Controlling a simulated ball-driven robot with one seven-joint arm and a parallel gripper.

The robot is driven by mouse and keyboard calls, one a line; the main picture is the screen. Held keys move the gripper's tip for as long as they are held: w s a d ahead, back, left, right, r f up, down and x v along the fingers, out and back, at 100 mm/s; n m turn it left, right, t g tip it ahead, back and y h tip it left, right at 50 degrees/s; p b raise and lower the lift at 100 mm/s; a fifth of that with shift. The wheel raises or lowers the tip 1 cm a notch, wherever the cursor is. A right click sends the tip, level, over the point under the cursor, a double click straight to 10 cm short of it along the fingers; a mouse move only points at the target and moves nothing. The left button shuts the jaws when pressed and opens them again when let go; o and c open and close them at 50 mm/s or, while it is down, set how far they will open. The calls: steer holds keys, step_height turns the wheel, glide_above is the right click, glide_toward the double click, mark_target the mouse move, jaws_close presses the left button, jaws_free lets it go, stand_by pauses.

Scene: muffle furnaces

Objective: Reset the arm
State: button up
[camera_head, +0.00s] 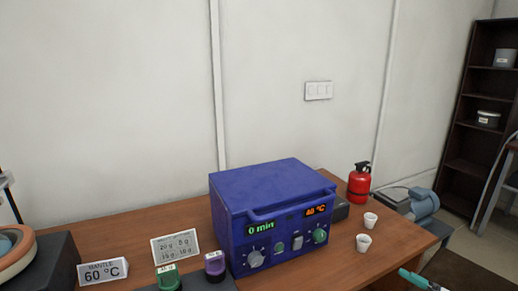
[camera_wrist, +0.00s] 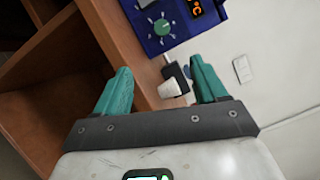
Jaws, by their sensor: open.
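My gripper (camera_wrist: 160,65) shows in the wrist view with its two teal fingers spread wide apart and nothing gripped between them. A white cup appears beyond the gap, apart from the fingers. In the head view, only a teal part of my gripper (camera_head: 413,278) shows at the lower right edge, in front of the table. The blue muffle furnace (camera_head: 268,187) stands shut on the wooden table, with a green "0 min" display and an orange temperature display. Its knob panel (camera_wrist: 165,25) also shows at the top of the wrist view. Most of my arm is out of view.
Two white cups (camera_head: 363,243) (camera_head: 370,220) stand right of the furnace, before a red extinguisher (camera_head: 359,182). A "60 °C" sign (camera_head: 103,271), a weights card (camera_head: 175,246) and green and purple jars (camera_head: 215,264) are at left. A dark shelf (camera_head: 487,125) stands far right.

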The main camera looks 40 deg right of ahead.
steer(key=w+a+f+n+g+y, duration=0.1)
steer(key=a+f+n+g, duration=0.5)
steer(key=a, duration=0.7)
steer(key=w+a+f+n+g+y, duration=0.15)
steer(key=a+f+n+g, duration=0.25)
steer(key=a+f+g, duration=0.65)
steer(key=s+a+r+n+g+h+p, duration=0.1)
steer(key=s+a+r+n+h, duration=0.4)
steer(key=s+a+r+n, duration=0.4)
steer(key=a+r, duration=0.1)
steer(key=a, duration=0.2)
steer(key=shift+s+a+h, duration=0.2)
steer(key=shift+a+h, duration=0.15)
steer(key=shift+a, duration=0.05)
